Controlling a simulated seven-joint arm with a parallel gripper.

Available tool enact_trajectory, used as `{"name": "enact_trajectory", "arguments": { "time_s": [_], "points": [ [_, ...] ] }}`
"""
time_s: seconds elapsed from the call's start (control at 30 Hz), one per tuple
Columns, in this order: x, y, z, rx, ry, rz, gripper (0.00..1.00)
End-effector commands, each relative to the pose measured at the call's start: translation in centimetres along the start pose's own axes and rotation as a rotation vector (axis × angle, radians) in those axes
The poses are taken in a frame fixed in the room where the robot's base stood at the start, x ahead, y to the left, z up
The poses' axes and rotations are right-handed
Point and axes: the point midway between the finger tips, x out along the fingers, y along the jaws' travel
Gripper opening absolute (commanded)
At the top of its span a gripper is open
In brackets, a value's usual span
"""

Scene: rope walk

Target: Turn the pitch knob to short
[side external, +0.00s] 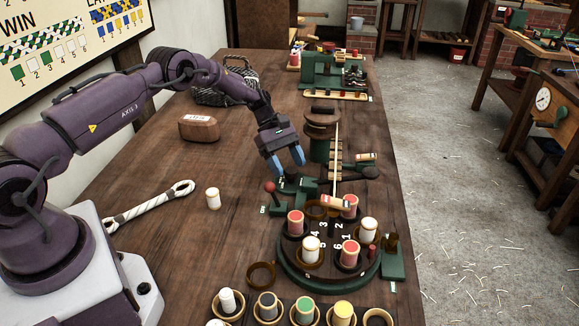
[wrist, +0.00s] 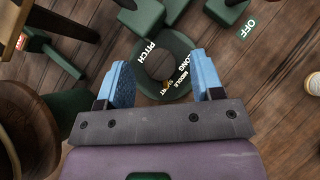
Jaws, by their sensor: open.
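The pitch dial (wrist: 183,46) is a dark green round plate with white lettering in the wrist view. A small yellowish mark (wrist: 166,86) shows near the SHORT lettering; I cannot tell clearly where the knob points. My gripper (wrist: 162,78) is open, with its blue fingers on either side of the dial's lower part. In the side external view my gripper (side external: 286,160) points down above green fittings, and the dial is not clear.
A red-ball lever (side external: 270,187) stands just left of the green fittings. A round turntable (side external: 330,280) with several bobbins is in front.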

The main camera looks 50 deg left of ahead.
Motion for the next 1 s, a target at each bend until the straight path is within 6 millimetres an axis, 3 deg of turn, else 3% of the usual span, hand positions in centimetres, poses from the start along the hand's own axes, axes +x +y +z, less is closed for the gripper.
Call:
{"name": "enact_trajectory", "arguments": {
  "time_s": [0.3, 0.5, 0.7, 1.0],
  "points": [
    [-7.0, 0.1, 0.0, 0.001, 0.003, 0.006, 0.61],
    [-10.3, 0.0, -0.1, 0.001, 0.002, 0.002, 0.61],
    [-11.7, 0.0, 0.0, 0.000, 0.000, 0.001, 0.61],
    [-11.8, 0.0, 0.0, 0.001, 0.000, 0.000, 0.61]
  ]
}}
